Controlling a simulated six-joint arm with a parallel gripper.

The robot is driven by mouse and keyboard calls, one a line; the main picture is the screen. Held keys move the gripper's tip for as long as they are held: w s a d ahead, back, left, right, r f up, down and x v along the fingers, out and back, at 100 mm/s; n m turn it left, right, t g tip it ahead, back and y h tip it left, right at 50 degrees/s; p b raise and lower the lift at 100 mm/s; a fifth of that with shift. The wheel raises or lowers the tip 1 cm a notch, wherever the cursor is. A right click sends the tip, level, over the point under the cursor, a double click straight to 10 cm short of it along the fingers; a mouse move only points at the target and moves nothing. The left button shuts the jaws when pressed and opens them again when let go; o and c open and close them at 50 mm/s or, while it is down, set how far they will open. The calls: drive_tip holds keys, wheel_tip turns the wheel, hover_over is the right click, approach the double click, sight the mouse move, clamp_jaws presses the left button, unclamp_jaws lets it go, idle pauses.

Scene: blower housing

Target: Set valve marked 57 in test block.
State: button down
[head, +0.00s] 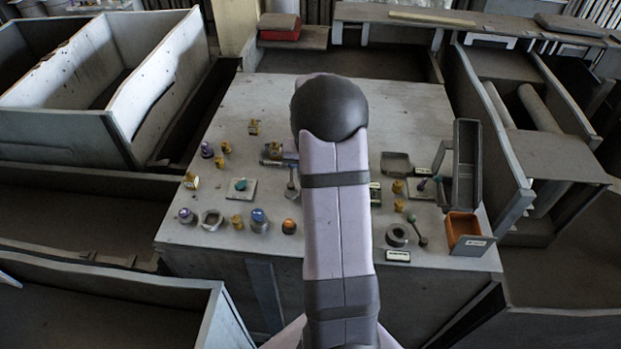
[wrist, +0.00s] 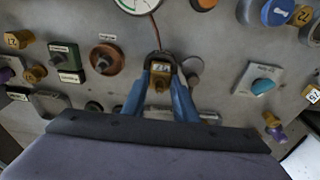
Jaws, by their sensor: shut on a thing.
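In the wrist view my gripper (wrist: 160,82) has its two blue fingers closed around a small brass valve (wrist: 161,70). The valve has a dark top with a pale tag that seems to read 57. A dark green block (wrist: 65,58) with small labels is to the left, its lettering too small to read. I cannot tell for certain which thing is the test block. In the head view my arm hides my gripper and the held valve.
An orange-brown round fitting (wrist: 106,59) and a gauge (wrist: 137,4) are near the gripper. A plate with a teal knob (wrist: 262,86) is to the right. Several brass valves stand about the grey bench (head: 250,95). An orange bin (head: 464,228) is at its right edge.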

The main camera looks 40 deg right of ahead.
drive_tip(key=shift+f+b, duration=0.35)
drive_tip(key=shift+f, duration=0.15)
idle(0.4)
drive_tip(key=c, duration=1.3)
unclamp_jaws()
drive_tip(key=shift+c, duration=0.2)
drive_tip(key=shift+o, duration=0.3)
drive_tip(key=shift+f, duration=0.1)
drive_tip(key=o, duration=0.3)
drive_tip(key=shift+s, duration=0.1)
drive_tip(key=shift+o, duration=0.2)
